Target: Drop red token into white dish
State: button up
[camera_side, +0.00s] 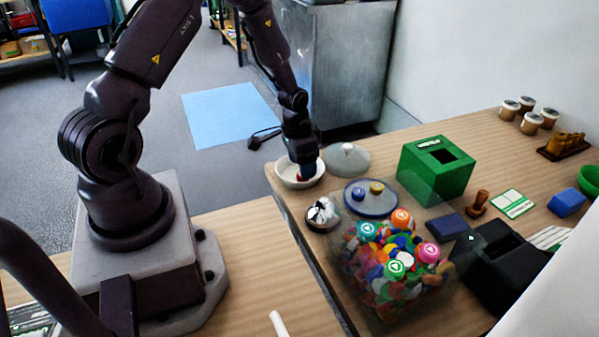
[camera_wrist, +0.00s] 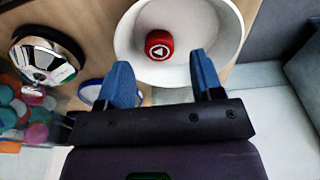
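The white dish (camera_side: 283,172) stands at the far left corner of the table in the side view. In the wrist view the white dish (camera_wrist: 218,28) fills the top middle. The red token (camera_wrist: 159,44), a round disc with a white triangle mark, lies inside the dish, apart from the fingers. My gripper (camera_wrist: 161,68) is open, its two blue fingers spread with nothing between them. In the side view my gripper (camera_side: 306,175) reaches down over the dish, and the arm partly hides the dish.
A green box (camera_side: 436,170) is further right. The table edge is close on the left.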

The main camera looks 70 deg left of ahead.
notch_tip(320, 180, up, 13)
jog(key=s, duration=0.1)
jog(key=shift+s, duration=0.25)
dwell(0.3)
jog(key=shift+f, duration=0.1)
jog(key=s+d+r+t, duration=0.4)
jog(key=s+d+r, duration=1)
jog(key=d+r, duration=0.2)
notch_tip(320, 180, up, 3)
jog(key=shift+d+f, duration=0.15)
jog(key=shift+d, duration=0.2)
